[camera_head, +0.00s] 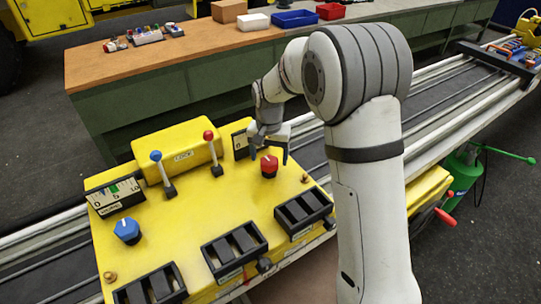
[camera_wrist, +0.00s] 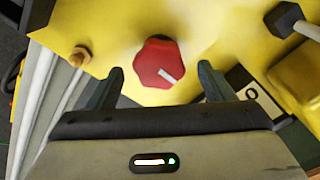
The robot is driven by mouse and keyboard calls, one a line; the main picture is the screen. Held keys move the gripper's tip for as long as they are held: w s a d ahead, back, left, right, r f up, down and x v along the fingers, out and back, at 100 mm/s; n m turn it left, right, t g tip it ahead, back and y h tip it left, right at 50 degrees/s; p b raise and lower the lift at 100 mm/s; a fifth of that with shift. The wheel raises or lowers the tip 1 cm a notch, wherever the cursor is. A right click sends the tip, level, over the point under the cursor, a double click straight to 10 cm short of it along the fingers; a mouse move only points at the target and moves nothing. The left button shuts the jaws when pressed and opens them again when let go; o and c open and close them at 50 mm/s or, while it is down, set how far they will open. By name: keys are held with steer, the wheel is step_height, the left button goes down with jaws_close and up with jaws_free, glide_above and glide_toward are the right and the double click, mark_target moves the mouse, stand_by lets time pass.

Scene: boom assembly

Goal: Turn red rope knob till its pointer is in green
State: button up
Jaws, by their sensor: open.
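The red knob (camera_head: 269,167) stands on the right part of the yellow control panel (camera_head: 225,200), below and right of the red-topped lever. It carries a white pointer line, which in the wrist view (camera_wrist: 159,63) runs from the middle of the knob toward the lower right. My gripper (camera_head: 268,148) is open just above the knob. In the wrist view its two fingertips (camera_wrist: 159,78) lie on either side of the knob, apart from it. The dial behind (camera_head: 240,144) is mostly hidden by my gripper; a "0" shows on its edge in the wrist view (camera_wrist: 250,93). I cannot see its green zone.
A blue knob (camera_head: 127,230) with its own gauge (camera_head: 115,194) is at the panel's left. A blue-topped lever (camera_head: 162,172) and a red-topped lever (camera_head: 213,153) stand at the back. Black slotted blocks (camera_head: 235,250) line the front. A workbench (camera_head: 200,70) is behind.

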steer(key=shift+f, duration=0.5)
steer(key=shift+c, duration=0.3)
steer(key=c, duration=0.9)
